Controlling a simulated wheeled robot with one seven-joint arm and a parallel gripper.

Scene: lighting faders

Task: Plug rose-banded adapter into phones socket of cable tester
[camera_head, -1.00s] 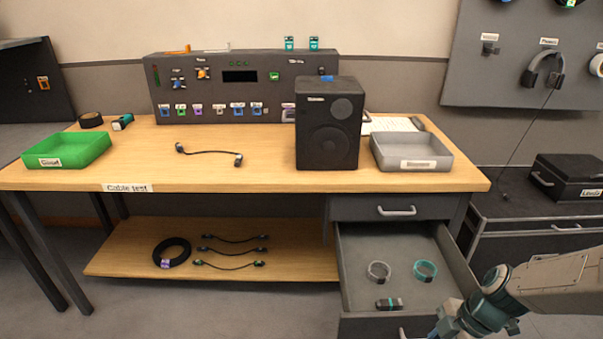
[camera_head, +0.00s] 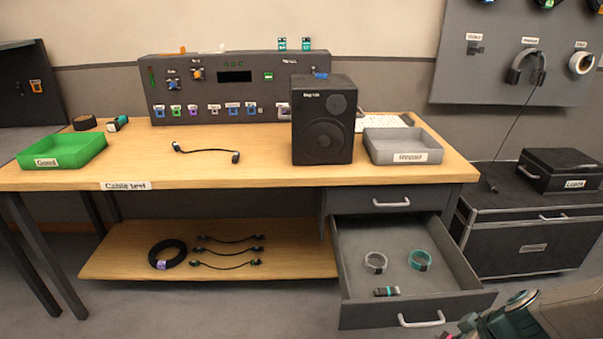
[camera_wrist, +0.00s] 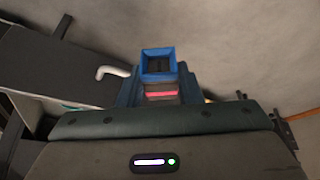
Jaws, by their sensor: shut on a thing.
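The rose-banded adapter (camera_wrist: 160,95) is in my gripper (camera_wrist: 158,84) in the wrist view, held between its two blue fingers. Its blue, square, hollow end points away from my palm, and the rose band lies below that end. In the head view my wrist shows only at the bottom right edge, in front of the open drawer; the fingers are mostly cut off. The cable tester (camera_head: 235,92) is the long dark console at the back of the bench, with a row of coloured sockets (camera_head: 205,111). Their labels are too small to read, so I cannot tell the phones socket.
A black speaker (camera_head: 323,122) stands before the tester's right end and hides part of it. A loose cable (camera_head: 207,150) lies on the bench. A green tray (camera_head: 62,150) and grey tray (camera_head: 402,146) flank it. The open drawer (camera_head: 400,309) juts out at the right.

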